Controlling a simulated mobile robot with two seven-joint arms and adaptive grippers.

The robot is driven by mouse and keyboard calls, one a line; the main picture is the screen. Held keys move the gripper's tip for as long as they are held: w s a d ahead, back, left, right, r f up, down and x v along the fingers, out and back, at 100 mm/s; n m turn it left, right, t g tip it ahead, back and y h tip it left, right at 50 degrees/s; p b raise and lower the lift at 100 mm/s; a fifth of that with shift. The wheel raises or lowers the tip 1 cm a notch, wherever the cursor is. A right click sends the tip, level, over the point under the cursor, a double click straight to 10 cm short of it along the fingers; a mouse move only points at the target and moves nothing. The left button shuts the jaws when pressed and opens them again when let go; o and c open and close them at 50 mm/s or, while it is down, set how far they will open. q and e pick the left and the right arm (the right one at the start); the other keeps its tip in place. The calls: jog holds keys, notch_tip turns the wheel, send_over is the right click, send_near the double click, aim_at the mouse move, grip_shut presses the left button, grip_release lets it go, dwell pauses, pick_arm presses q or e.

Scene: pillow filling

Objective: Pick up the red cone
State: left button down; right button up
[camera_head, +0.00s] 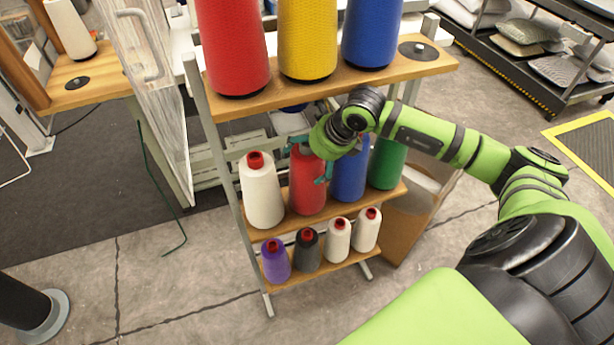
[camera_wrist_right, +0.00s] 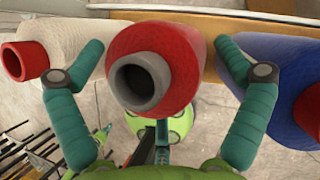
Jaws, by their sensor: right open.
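A red cone (camera_head: 307,190) stands upright on the middle shelf, between a white cone (camera_head: 261,190) and a blue cone (camera_head: 349,178). My right gripper (camera_head: 325,172) is at its upper part, and my wrist hides its top in the head view. In the right wrist view the red cone (camera_wrist_right: 150,45), with a grey open core end, lies between the two teal fingers of my open right gripper (camera_wrist_right: 160,75). The left finger is on the white cone's side, the right one on the blue cone's side. I cannot tell whether either touches the red cone. My left gripper is out of view.
A larger red cone (camera_head: 232,50), a yellow cone (camera_head: 307,40) and a blue one (camera_head: 371,35) stand on the upper shelf (camera_head: 280,98), above my wrist. A green cone (camera_head: 387,163) stands at the right of the middle shelf. Several small cones fill the bottom shelf.

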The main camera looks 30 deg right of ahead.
jog(key=shift+s, duration=0.1)
jog(key=c, duration=1.6)
jog(key=shift+o, duration=0.2)
jog(key=shift+r, duration=0.1)
